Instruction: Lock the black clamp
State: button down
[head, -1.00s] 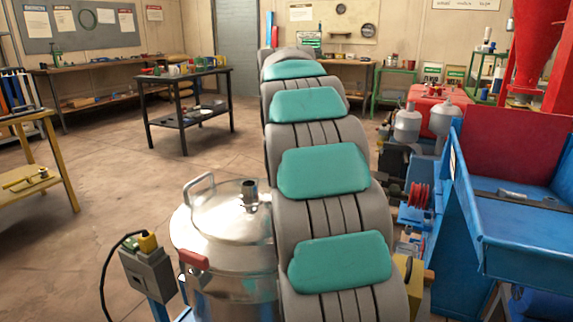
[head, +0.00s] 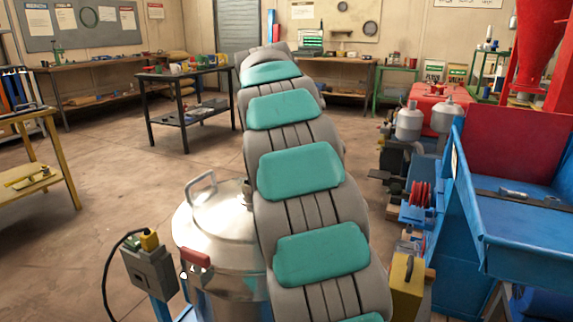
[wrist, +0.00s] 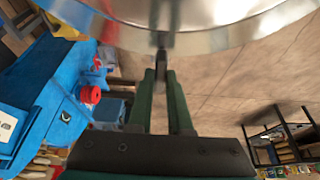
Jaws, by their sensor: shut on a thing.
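The black clamp (wrist: 161,62) shows as a small dark piece at the metal drum's rim (wrist: 200,42) in the wrist view. My gripper (wrist: 163,75) has its dark green fingers close together around this piece, just beside the rim. The fingertips cover part of it, so its exact position is hard to tell. In the head view the drum (head: 215,235) stands at the lower left, with a lid, a loop handle and a red clamp (head: 196,258) at its front rim. My arm hides the drum's right side, the black clamp and my gripper there.
A grey box on a blue post (head: 150,268) stands left of the drum. A yellow block (head: 406,285) and blue machinery (head: 510,220) stand right of my arm. A dark table (head: 185,75) is farther back. The floor at left is largely open.

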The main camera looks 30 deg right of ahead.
jog(key=c, duration=0.8)
grip_release()
jog(key=shift+c, duration=0.2)
jog(key=v, duration=0.8)
jog(key=shift+f, duration=0.1)
